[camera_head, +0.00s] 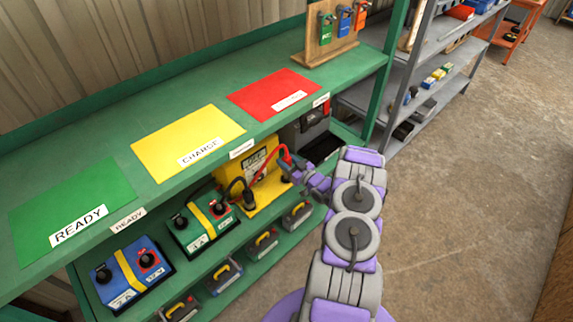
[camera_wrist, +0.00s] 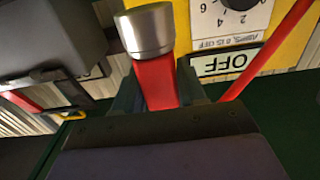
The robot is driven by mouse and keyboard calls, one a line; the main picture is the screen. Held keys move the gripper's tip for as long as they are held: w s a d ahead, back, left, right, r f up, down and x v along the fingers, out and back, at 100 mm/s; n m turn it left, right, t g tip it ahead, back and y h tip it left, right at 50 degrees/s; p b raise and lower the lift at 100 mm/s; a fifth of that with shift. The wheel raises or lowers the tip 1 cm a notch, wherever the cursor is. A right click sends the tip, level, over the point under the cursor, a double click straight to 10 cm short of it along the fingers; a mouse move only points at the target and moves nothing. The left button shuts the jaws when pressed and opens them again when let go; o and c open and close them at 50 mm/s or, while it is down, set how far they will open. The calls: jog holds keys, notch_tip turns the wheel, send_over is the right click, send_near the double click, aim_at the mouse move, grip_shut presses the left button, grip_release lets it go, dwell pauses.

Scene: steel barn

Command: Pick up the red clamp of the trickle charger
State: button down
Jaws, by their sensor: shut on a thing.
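The trickle charger (camera_head: 252,165) is a yellow box on the shelf below the green top. Its red lead (camera_head: 283,150) arches right to my gripper (camera_head: 290,168). In the wrist view my gripper (camera_wrist: 157,92) is shut on the red clamp (camera_wrist: 154,82), which has a silver metal end. In the head view the clamp is mostly hidden by my gripper. The charger's yellow face (camera_wrist: 285,25) shows a white dial and an OFF label in the wrist view. A black clamp (camera_head: 249,201) on a dark lead stands in front of the charger.
A green-cased battery (camera_head: 203,222) and a blue-cased battery (camera_head: 132,274) sit left of the charger. Several small batteries line the lower shelf. Green, yellow and red mats lie on the shelf top (camera_head: 120,160). Open floor (camera_head: 460,190) lies at right.

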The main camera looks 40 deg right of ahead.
jog(key=s+a+r+p, duration=0.1)
jog(key=s+a+r, duration=0.1)
jog(key=s, duration=0.5)
jog(key=s+a+r+p, duration=0.2)
jog(key=s, duration=0.6)
jog(key=shift+a+r+p, duration=0.2)
jog(key=shift+a+p, duration=0.1)
jog(key=shift+a, duration=0.05)
jog(key=shift+w, duration=0.1)
dwell(2.0)
